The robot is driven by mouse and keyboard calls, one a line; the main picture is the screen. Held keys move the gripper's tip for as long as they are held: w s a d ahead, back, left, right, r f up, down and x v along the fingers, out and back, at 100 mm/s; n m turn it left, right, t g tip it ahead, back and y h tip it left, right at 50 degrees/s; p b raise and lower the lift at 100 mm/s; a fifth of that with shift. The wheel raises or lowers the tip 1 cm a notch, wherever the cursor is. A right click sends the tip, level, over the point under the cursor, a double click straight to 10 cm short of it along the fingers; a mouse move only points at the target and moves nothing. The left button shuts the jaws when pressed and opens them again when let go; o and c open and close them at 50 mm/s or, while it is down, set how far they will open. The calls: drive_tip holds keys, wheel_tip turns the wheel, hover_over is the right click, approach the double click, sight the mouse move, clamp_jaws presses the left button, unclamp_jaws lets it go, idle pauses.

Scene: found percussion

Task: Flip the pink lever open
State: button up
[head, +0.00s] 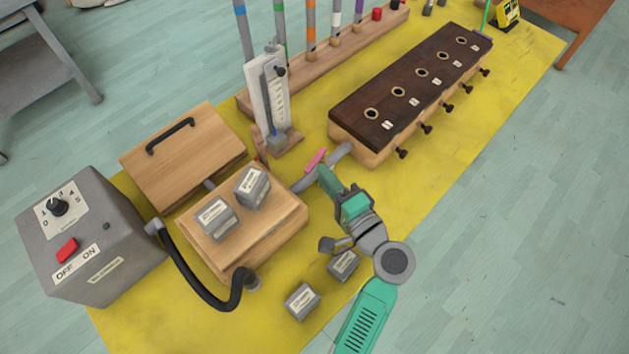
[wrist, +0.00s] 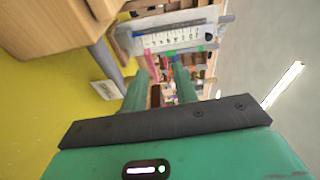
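The small pink lever (head: 316,159) sits on the grey pipe (head: 341,152) that runs between the wooden box and the dark-topped wooden block. My gripper (head: 324,171) is right beside the lever, on its near side. In the wrist view my gripper (wrist: 159,72) is open, with a gap between its two green fingers. The pink lever (wrist: 151,66) shows between the fingertips, nearer the left one. I cannot tell whether a finger touches it. The fingers hide part of the pipe in the head view.
A white gauge (head: 266,95) stands just behind the lever. The wooden box (head: 270,240) with two grey weights is to the left. The dark-topped block (head: 375,100) is to the right. Two loose weights (head: 302,301) lie on the yellow mat (head: 220,325) near my arm.

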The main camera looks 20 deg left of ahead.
sight(315, 163)
drive_tip(key=x, duration=0.2)
drive_tip(key=f+b+x, duration=0.1)
drive_tip(key=x, duration=0.2)
drive_tip(key=b+x, duration=0.1)
drive_tip(key=x, duration=0.1)
drive_tip(key=shift+w+a+f, duration=0.1)
drive_tip(key=shift+a+f, duration=0.1)
drive_tip(key=shift+a, duration=0.15)
clamp_jaws()
